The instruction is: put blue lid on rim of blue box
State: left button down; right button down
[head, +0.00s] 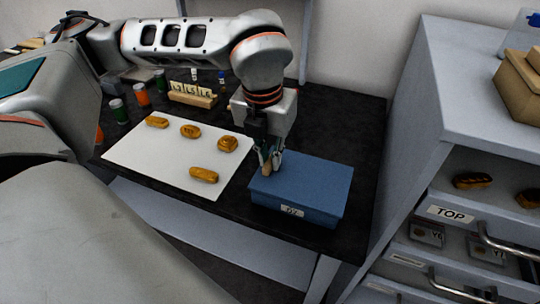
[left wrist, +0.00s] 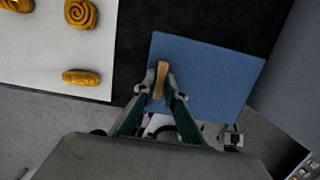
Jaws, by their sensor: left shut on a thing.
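The blue box (head: 290,211) stands on the black table, right of the white sheet, with a small label on its front. The blue lid (head: 315,179) lies over the top of the box and looks flat; whether it sits fully on the rim I cannot tell. It also fills the middle of the left wrist view (left wrist: 205,80). My left gripper (head: 268,167) is over the lid's left part, its fingers shut on the lid's tan handle (left wrist: 161,79). My right gripper is not in view.
A white sheet (head: 178,181) with several golden pieces lies left of the box. Bottles and a wooden card holder (head: 193,97) stand behind it. A grey cabinet (head: 470,95) with open drawers stands close on the right.

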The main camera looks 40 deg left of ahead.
pick_arm(q)
jog(key=c, duration=2.1)
grip_release()
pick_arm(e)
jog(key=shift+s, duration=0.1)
pick_arm(q)
jog(key=shift+r, duration=0.25)
notch_tip(320, 180, up, 12)
jog(key=s+p, duration=0.1)
jog(key=shift+s+d+f+p, duration=0.2)
jog(key=shift+s+f+p, duration=0.1)
jog(key=shift+s, duration=0.1)
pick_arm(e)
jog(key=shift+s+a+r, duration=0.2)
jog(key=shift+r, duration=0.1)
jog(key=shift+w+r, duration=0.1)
